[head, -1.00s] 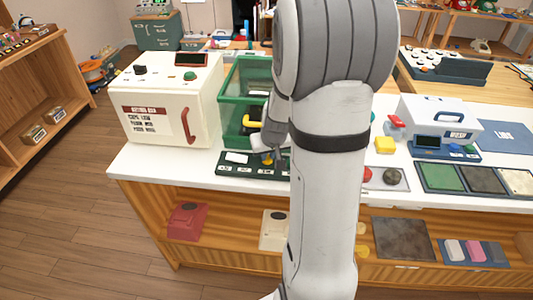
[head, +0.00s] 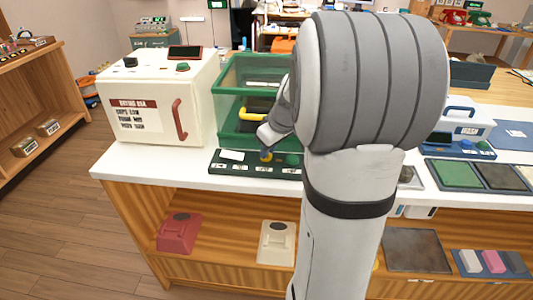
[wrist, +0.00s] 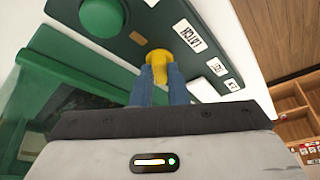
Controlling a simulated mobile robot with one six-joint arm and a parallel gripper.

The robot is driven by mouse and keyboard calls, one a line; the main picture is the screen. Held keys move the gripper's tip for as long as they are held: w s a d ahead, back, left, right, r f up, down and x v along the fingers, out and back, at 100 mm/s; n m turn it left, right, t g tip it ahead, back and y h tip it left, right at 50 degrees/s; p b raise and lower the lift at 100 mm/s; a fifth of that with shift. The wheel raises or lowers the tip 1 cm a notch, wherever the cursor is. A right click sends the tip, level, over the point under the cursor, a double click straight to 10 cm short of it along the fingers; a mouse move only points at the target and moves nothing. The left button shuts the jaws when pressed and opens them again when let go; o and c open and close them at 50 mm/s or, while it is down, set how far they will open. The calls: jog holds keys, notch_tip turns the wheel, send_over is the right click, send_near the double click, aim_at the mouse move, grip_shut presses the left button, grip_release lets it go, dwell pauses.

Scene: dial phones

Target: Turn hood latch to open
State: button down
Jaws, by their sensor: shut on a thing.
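The hood latch is a yellow knob (wrist: 159,57) on a dark green panel (wrist: 130,35), beside a label that seems to read LATCH. My gripper (wrist: 158,76) has its two blue fingers shut on this knob. In the head view my gripper (head: 265,150) reaches down to the panel (head: 228,168) at the front of the counter, and the knob is mostly hidden there. Behind it stands the green hood (head: 228,105) with clear panes and a yellow handle (head: 252,114). The hood looks closed, though my arm hides its right side.
A cream drying box (head: 150,90) with a red handle stands left of the hood. A round green button (wrist: 101,17) is on the panel near the knob. Green and dark pads (head: 455,173) lie to the right. My arm covers the middle of the counter.

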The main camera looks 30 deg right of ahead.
jog(key=shift+w+r, duration=0.1)
dwell(0.3)
jog(key=c, duration=1.4)
grip_release()
jog(key=shift+c, duration=0.2)
jog(key=p+v, duration=0.1)
jog(key=v, duration=0.6)
jog(key=shift+r, duration=0.35)
jog(key=shift+d, duration=0.15)
